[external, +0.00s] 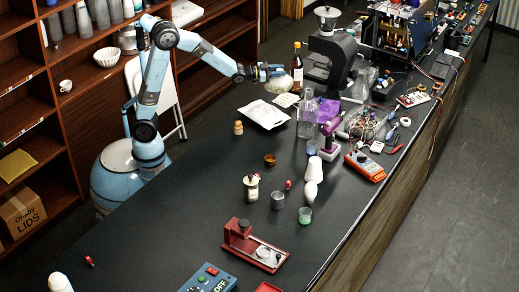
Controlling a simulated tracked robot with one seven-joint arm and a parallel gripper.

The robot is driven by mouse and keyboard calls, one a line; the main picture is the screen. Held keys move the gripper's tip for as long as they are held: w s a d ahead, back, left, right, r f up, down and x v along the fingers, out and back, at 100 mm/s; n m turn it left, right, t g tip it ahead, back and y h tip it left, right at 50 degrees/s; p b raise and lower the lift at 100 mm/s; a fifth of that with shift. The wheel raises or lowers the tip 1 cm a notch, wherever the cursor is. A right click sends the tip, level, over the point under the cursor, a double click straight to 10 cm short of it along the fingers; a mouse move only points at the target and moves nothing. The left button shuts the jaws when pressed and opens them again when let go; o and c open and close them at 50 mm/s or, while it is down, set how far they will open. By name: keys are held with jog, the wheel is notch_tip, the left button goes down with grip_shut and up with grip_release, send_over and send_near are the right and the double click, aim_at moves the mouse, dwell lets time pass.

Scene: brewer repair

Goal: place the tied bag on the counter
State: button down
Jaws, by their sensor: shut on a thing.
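My gripper (277,71) is at the end of my outstretched blue arm, over the far part of the dark counter (195,170). It is shut on a pale, rounded bundle, which looks like the tied bag (279,85). The bag hangs just below the fingers, left of the brown bottle. Its knot is too small to make out. I cannot tell whether its underside touches the counter.
A brown bottle (297,68) stands close to the right of the bag. A flat white packet (263,114) and a small pale card (286,100) lie nearer. A dark brewer (333,58) stands behind right. The counter left of the packet is mostly clear.

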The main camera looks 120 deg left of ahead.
jog(key=w+a+r+n+g+y, duration=0.1)
jog(key=a+r+n+g+y, duration=0.2)
jog(key=a+n+g, duration=0.75)
jog(key=w+a+r+n+g+y, duration=0.15)
jog(key=a+g, duration=0.35)
jog(key=a, duration=1.2)
jog(key=a+f+n+g, duration=0.1)
jog(key=a+f+g, duration=0.1)
jog(key=f, duration=0.8)
jog(key=a+f+n+g, duration=0.1)
jog(key=a+f+g, duration=0.1)
jog(key=f, duration=0.8)
jog(key=shift+w+a+f, duration=0.15)
jog(key=shift+w+f, duration=0.2)
jog(key=c, duration=0.8)
grip_release()
jog(key=shift+f, duration=0.1)
jog(key=shift+o, duration=0.2)
